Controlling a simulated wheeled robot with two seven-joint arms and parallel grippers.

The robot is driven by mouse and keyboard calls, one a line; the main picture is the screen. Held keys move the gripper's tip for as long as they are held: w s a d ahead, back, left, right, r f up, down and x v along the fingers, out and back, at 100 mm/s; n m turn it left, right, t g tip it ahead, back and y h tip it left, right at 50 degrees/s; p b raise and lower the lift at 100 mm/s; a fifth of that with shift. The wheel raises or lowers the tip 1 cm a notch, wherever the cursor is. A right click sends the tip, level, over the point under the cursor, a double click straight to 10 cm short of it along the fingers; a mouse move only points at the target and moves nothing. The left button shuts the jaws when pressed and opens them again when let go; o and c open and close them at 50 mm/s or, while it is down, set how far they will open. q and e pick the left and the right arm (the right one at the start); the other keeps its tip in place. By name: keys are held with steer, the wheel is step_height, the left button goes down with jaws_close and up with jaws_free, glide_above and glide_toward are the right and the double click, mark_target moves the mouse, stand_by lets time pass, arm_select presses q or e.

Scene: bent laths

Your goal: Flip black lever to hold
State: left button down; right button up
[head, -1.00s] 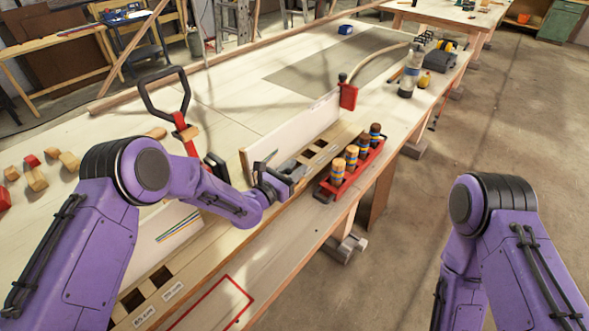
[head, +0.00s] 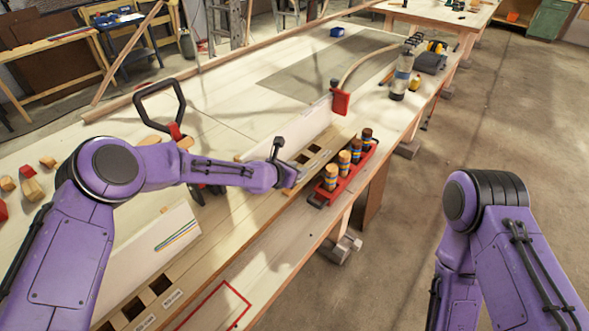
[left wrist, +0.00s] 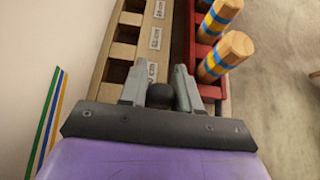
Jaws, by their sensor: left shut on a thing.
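My left gripper (head: 288,178) is over the slotted strip beside the red rack. In the left wrist view its two grey fingers (left wrist: 160,92) are shut on a dark rounded knob (left wrist: 159,97), which looks like the end of the black lever. The rest of the lever is hidden below the fingers and the gripper body. In the head view the arm and gripper cover this spot. My right gripper is out of view; only the right arm shows.
A red rack (head: 318,201) with several striped wooden pegs (head: 331,178) stands close right of the gripper. A white upright board (head: 305,133) and a red clamp (head: 340,101) lie beyond. A black loop handle (head: 138,106) stands at left.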

arm_select(q)
steer(key=shift+s+d+f+g, duration=0.15)
steer(key=shift+f+g, duration=0.15)
steer(key=shift+f, duration=0.3)
steer(key=c, duration=0.9)
jaws_free()
steer(key=shift+w, duration=0.2)
steer(key=shift+r, duration=0.25)
steer(key=shift+s+a+r, duration=0.15)
steer(key=shift+s+a, duration=0.05)
steer(key=b+v, duration=0.2)
steer(key=v, duration=0.8)
steer(key=shift+s+d, duration=0.1)
steer(key=shift+d, duration=0.05)
steer(key=shift+d, duration=0.1)
